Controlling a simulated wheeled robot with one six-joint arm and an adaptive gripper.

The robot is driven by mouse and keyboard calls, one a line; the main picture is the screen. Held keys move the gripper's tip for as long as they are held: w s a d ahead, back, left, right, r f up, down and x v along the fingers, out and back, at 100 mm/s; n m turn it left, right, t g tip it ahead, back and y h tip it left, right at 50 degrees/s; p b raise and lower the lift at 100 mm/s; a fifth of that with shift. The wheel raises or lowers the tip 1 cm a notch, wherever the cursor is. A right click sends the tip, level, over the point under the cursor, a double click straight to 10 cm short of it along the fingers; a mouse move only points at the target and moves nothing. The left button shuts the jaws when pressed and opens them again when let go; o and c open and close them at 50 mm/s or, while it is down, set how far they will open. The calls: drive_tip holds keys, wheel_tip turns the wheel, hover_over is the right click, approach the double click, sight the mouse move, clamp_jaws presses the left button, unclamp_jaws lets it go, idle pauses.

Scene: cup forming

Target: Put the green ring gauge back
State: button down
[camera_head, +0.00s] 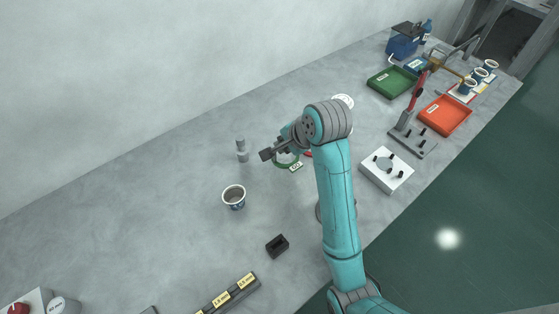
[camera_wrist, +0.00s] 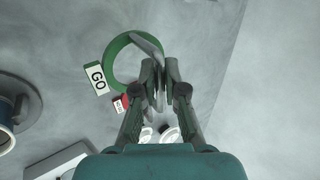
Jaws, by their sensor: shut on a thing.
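The green ring gauge (camera_wrist: 108,60) with its white GO tag (camera_wrist: 96,78) shows in the wrist view. My gripper (camera_wrist: 160,78) is shut on the right side of its band. In the head view, my gripper (camera_head: 284,150) is at the middle of the bench, with the green ring (camera_head: 281,165) and its GO tag (camera_head: 296,167) just under it. I cannot tell whether the ring touches the bench. A red tag (camera_wrist: 120,104) shows close below the ring in the wrist view; the rest of that red piece is mostly hidden.
A paper cup (camera_head: 234,198) stands left of the ring, and a grey metal cylinder (camera_head: 242,150) behind it. A small black block (camera_head: 277,245) lies in front. A white plate fixture (camera_head: 386,170), green tray (camera_head: 391,82) and orange tray (camera_head: 445,115) are to the right.

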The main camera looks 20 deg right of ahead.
drive_tip(key=shift+f, duration=3.65)
drive_tip(key=shift+f, duration=0.15)
drive_tip(key=c, duration=1.2)
unclamp_jaws()
drive_tip(key=shift+c, duration=0.2)
